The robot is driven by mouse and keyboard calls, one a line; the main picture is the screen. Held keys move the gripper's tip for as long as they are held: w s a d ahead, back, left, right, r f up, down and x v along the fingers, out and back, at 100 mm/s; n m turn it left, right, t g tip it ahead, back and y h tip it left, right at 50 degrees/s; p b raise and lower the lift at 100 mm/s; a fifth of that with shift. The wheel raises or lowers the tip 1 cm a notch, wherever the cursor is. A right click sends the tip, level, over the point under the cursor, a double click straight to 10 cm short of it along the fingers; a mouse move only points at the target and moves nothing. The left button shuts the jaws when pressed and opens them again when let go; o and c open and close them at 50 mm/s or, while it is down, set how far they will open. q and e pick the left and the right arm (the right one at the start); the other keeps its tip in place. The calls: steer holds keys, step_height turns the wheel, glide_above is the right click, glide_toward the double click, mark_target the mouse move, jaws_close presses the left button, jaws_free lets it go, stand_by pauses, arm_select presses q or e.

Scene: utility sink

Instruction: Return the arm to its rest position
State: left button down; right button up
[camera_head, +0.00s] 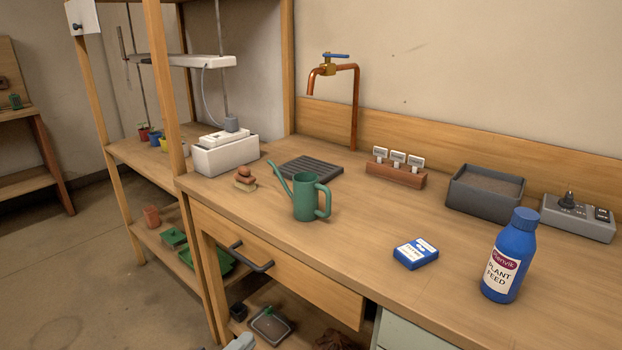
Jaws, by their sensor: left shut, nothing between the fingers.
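Only a small grey piece of my left gripper (241,343) shows, at the bottom edge of the picture, below the bench top and in front of the lower shelf. It is shut and holds nothing. It is apart from the things on the bench. The rest of the left arm is out of view. My right gripper is not in view.
The wooden bench (370,285) has a drawer handle (250,258) sticking out in front. On top stand a green watering can (306,197), a blue box (415,254), a blue plant feed bottle (510,256) and a grey tray (485,192). A shelf rack stands left; floor lies clear beyond.

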arm_select(q)
steer(key=s+a+f+n+g+y+p, duration=0.2)
steer(key=s+a+n+y+p, duration=0.1)
steer(key=s+n, duration=0.6)
steer(key=s+a+f+n+g+y+p, duration=0.2)
steer(key=s+a+n+y+p, duration=0.1)
steer(key=s+n, duration=0.6)
steer(key=shift+s+a+f+n+g+y, duration=0.3)
steer(key=shift+s+f+y, duration=0.1)
steer(key=shift+s, duration=0.25)
